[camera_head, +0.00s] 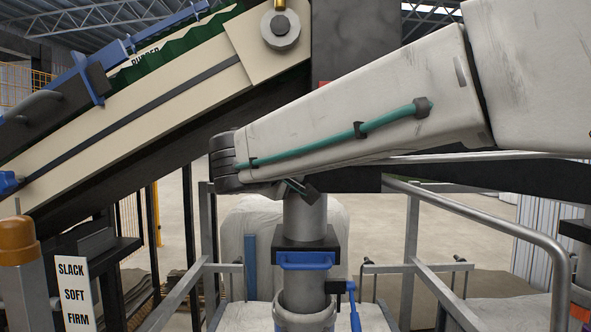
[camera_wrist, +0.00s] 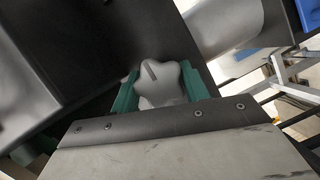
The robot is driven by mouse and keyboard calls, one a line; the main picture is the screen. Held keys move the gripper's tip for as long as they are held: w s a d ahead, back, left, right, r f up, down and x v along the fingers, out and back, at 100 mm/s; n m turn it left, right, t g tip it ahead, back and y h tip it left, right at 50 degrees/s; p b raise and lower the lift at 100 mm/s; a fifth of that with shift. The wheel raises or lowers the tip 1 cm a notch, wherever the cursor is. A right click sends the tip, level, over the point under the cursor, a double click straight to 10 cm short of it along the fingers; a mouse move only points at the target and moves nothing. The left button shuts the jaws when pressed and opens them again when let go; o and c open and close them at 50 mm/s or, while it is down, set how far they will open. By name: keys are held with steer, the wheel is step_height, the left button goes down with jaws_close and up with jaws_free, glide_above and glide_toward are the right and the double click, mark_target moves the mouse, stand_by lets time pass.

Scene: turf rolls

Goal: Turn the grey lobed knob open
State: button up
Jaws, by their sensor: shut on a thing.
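The grey lobed knob (camera_wrist: 161,84) shows in the wrist view, with a dark slot-like mark on its face. My gripper (camera_wrist: 160,92) has its two green fingers on either side of the knob and is shut on it. In the head view my white arm reaches from the right to the middle, and its end covers the gripper and the knob there. The knob's turned position cannot be told from one moment.
A grey vertical pipe (camera_head: 305,215) with a blue-handled clamp (camera_head: 305,261) stands below my arm's end. A sloping cream conveyor (camera_head: 130,115) rises at the left. A sign (camera_head: 75,293) reads SLACK, SOFT, FIRM. Metal railings (camera_head: 480,222) stand at the right.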

steer(key=shift+f, duration=0.1)
steer(key=o, duration=1)
